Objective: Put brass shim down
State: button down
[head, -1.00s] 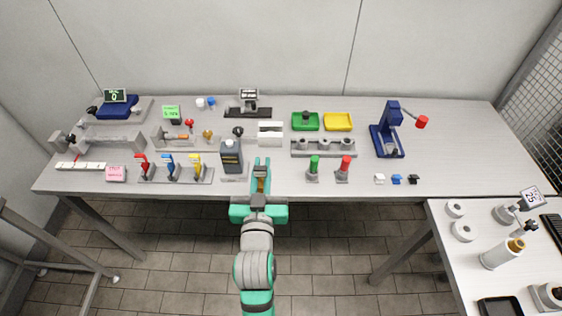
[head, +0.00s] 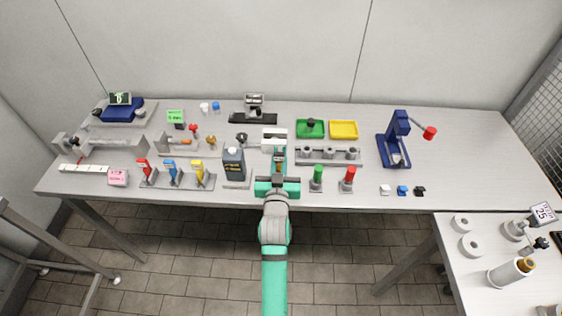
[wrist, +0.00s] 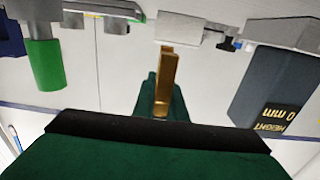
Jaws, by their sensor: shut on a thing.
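The brass shim (wrist: 166,85) is a slim gold-brown bar in the wrist view. It stands out from between the fingers of my gripper (wrist: 160,98), which is shut on it. In the head view my gripper (head: 279,163) reaches over the table's front edge, and the shim is a small brownish patch between the green fingers. The grey table top (head: 310,189) lies below. I cannot tell how far the shim is above it.
A dark block (head: 233,163) with height lettering stands close left of my gripper. A green-topped post (head: 318,174) and a red-topped post (head: 348,176) stand to the right. A grey rack (head: 328,156) and a white block (head: 273,136) lie beyond.

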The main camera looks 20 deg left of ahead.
aim_at(280, 163)
jog(key=shift+w+f, duration=0.3)
jog(key=shift+w, duration=0.05)
jog(key=shift+a+f, duration=0.1)
jog(key=shift+a, duration=0.1)
jog(key=shift+w+f, duration=0.15)
jog(key=shift+f, duration=0.15)
notch_tip(280, 163, down, 3)
jog(key=shift+d, duration=0.2)
jog(key=shift+a+f, duration=0.1)
jog(key=c, duration=1.8)
grip_release()
